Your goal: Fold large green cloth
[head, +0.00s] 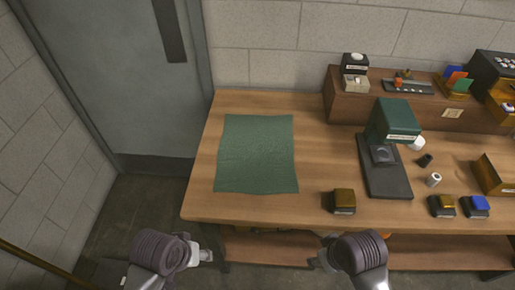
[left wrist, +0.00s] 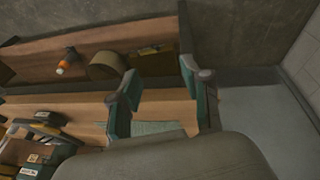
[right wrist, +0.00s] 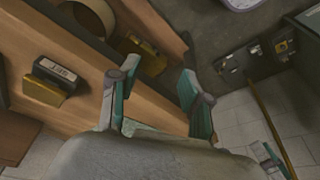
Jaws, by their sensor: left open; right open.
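The large green cloth (head: 256,153) lies spread out flat on the left part of the wooden table in the head view. It looks lightly wrinkled, with slightly wavy edges. A strip of it seems to show between the fingers in the left wrist view (left wrist: 155,128). My left gripper (head: 208,256) is open and empty, in front of the table's front edge, left of and below the cloth. My right gripper (head: 315,262) is open and empty, also in front of the table edge, right of the cloth. Neither gripper touches the cloth.
Farther right are a black stand with a green head (head: 395,122) and small boxes (head: 475,206). A raised wooden shelf (head: 430,108) stands behind.

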